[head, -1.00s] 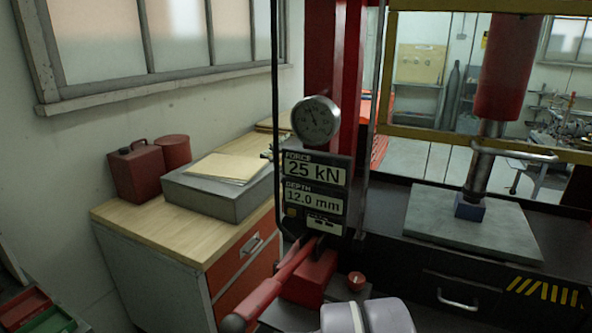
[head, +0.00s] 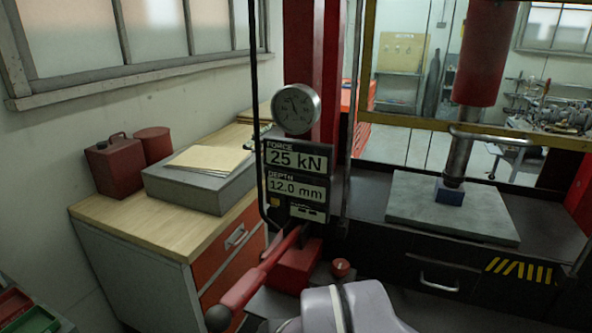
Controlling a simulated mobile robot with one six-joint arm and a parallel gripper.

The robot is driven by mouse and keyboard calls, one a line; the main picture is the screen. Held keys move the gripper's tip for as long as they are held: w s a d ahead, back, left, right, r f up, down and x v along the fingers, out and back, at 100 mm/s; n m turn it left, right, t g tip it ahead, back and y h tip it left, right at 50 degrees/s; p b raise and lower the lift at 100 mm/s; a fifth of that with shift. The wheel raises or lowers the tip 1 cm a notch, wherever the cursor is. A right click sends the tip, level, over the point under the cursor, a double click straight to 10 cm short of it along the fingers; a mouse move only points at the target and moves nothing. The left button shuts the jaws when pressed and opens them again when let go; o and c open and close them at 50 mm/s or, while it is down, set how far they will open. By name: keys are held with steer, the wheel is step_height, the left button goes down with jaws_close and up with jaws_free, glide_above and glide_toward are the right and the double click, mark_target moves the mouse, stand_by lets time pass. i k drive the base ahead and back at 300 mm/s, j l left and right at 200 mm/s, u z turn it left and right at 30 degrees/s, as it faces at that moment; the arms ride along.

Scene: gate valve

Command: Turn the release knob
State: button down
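A small red knob (head: 341,267), most likely the release knob, sits low on the press, just right of the red pump block (head: 296,266). A red pump lever (head: 262,274) with a dark ball end slopes down to the left from that block. The grey rounded part at the bottom centre is my own arm; it is below the knob in the picture. My gripper is not visible. The display panel (head: 297,180) reads 25 kN and 12.0 mm. The press ram (head: 459,145) meets a blue block (head: 449,191) on the grey plate (head: 405,212).
A round gauge (head: 296,109) is fixed above the panel. A yellow guard frame (head: 415,122) crosses the press. At left, a wooden-topped cabinet (head: 120,221) carries a grey box with papers, a red can (head: 114,167) and a red tin. Bins (head: 25,315) stand at lower left.

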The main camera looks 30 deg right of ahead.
mark_target(339, 268)
steer(key=z, duration=1.05)
